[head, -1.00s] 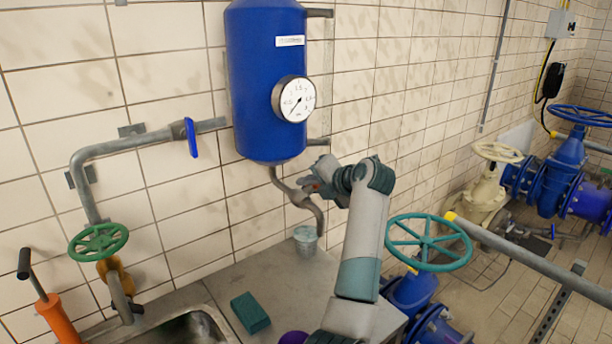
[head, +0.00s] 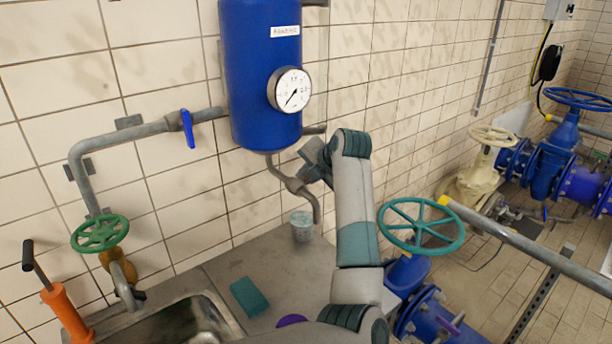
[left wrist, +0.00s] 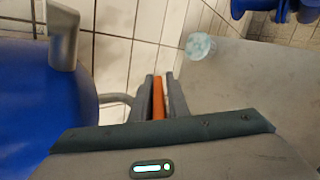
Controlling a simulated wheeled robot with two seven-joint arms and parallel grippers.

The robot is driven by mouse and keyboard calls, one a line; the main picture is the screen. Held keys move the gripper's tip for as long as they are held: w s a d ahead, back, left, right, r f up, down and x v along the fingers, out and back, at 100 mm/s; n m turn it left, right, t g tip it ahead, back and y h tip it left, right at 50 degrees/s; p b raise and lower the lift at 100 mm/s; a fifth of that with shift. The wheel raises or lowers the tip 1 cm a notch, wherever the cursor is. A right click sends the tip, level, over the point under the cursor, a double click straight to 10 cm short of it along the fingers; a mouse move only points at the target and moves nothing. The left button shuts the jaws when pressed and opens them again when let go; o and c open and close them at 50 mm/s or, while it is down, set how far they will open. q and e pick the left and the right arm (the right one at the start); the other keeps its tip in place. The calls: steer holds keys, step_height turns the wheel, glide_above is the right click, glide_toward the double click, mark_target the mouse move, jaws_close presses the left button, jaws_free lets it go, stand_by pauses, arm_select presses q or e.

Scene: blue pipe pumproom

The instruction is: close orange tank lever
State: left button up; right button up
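The blue tank (head: 262,75) hangs on the tiled wall with a round gauge. Its bent outlet pipe (head: 292,184) runs down from the bottom. The orange lever (left wrist: 158,98) lies between the fingers of my left gripper (left wrist: 159,88) in the left wrist view. The fingers are drawn close around it, with a thin pale strip beside its right side. In the head view my left gripper (head: 316,158) is beside the outlet pipe and hides the lever. The tank (left wrist: 40,110) fills the left of the wrist view. My right gripper is not in view.
A cup (head: 302,226) stands on the counter (head: 275,262) below the spout. A teal sponge (head: 249,297) lies near the sink. A teal handwheel (head: 420,226) is right of my arm. A blue lever (head: 187,129) is on the left pipe.

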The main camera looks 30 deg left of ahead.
arm_select(q)
steer(key=shift+o, duration=0.9)
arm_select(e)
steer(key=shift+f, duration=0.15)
